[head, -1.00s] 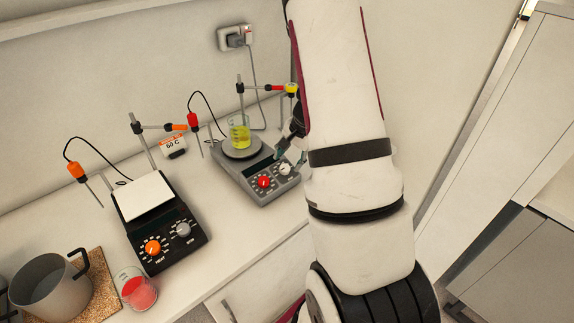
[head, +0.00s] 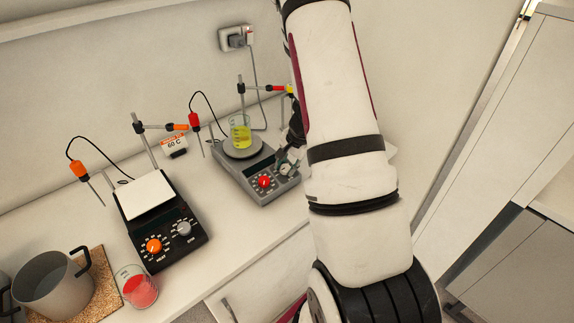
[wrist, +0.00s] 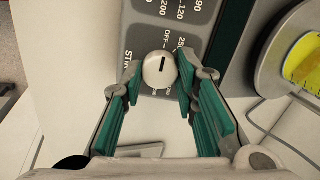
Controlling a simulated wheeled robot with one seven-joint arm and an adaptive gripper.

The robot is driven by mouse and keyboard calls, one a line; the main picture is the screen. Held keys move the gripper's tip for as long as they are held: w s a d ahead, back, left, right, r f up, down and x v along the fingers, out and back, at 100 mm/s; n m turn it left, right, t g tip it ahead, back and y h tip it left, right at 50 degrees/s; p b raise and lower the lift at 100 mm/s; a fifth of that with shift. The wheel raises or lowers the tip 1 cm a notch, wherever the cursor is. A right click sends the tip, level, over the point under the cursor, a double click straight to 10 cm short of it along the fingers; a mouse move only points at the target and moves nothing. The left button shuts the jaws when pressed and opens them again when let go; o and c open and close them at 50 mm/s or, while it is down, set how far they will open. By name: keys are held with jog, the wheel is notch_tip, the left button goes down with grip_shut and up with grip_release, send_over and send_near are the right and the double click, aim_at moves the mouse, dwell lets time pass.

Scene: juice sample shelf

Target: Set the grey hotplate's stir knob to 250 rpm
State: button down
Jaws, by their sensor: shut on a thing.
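The grey hotplate (head: 246,176) stands at the back right of the counter, with a beaker of yellow liquid (head: 240,133) on its plate. Its red knob (head: 264,182) is at the left of the panel. Its white stir knob (wrist: 160,72) shows in the wrist view, beside the STIR label. My gripper (wrist: 159,82) is shut on this knob, one green-padded finger on each side. The knob's black mark points up in the wrist view, towards the OFF label; a label starting 25 lies to the right. In the head view my gripper (head: 287,161) largely covers the knob.
A black hotplate (head: 160,227) with an orange knob stands to the left. A pot (head: 50,285) and a beaker of red liquid (head: 138,288) are at the front left. A clamp stand (head: 241,98) and cable rise behind the grey hotplate.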

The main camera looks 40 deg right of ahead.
jog(key=m+b, duration=0.1)
jog(key=m, duration=0.1)
jog(key=shift+m+b, duration=0.3)
jog(key=shift+m, duration=0.1)
jog(key=shift+m+b, duration=0.65)
jog(key=shift+m, duration=0.75)
jog(key=c, duration=1.2)
grip_release()
jog(key=shift+c, duration=0.2)
jog(key=shift+s, duration=0.1)
jog(key=v, duration=1.2)
jog(key=shift+s, duration=0.1)
